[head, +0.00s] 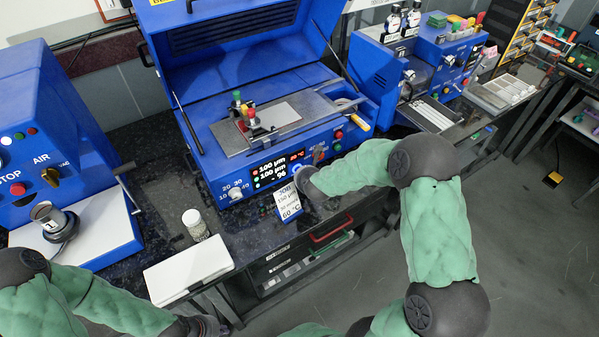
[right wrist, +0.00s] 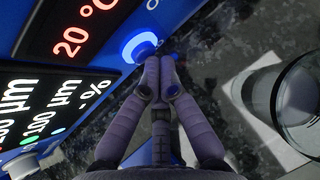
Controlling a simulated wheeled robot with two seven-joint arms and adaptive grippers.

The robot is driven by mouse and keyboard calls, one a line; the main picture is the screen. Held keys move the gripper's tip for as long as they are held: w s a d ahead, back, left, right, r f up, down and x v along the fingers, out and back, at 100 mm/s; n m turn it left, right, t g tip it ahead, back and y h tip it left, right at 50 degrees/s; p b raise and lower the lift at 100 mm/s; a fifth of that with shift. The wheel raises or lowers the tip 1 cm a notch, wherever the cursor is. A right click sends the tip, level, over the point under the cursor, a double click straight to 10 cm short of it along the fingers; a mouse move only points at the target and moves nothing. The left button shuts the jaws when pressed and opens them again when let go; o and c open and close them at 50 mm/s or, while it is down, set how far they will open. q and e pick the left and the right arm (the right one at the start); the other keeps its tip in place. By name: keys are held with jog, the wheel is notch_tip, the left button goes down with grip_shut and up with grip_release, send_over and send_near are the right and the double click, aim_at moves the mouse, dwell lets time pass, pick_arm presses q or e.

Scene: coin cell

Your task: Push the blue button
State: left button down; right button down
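The blue button (right wrist: 138,46) is a glowing blue ring on the blue machine's front panel, seen in the right wrist view beside the red 20 °C display. My right gripper (right wrist: 160,62) has its fingertips together with nothing between them. The tips overlap the button's lower right edge in the picture; I cannot tell whether they touch it. In the head view my right wrist is at the front panel of the blue coating machine (head: 215,180), and its fingers are mostly hidden. My left gripper (head: 208,325) is at the bottom edge, dark and partly cut off; its finger state is unclear.
A display panel (head: 270,170) and a knob (head: 234,191) are left of my right wrist. A small sign (head: 288,203) stands in front. A white-lidded jar (head: 194,224) and a white box (head: 188,272) are on the dark counter. The machine's lid is raised.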

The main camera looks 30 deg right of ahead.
jog(key=shift+w+r, duration=0.15)
jog(key=shift+w, duration=0.2)
jog(key=shift+s+b, duration=0.15)
jog(key=shift+b, duration=0.4)
jog(key=shift+s+d+b, duration=0.15)
jog(key=shift+s+b, duration=0.75)
jog(key=shift+s, duration=0.8)
jog(key=shift+s+d+b, duration=0.1)
jog(key=shift+s+b, duration=0.5)
jog(key=shift+s, duration=0.8)
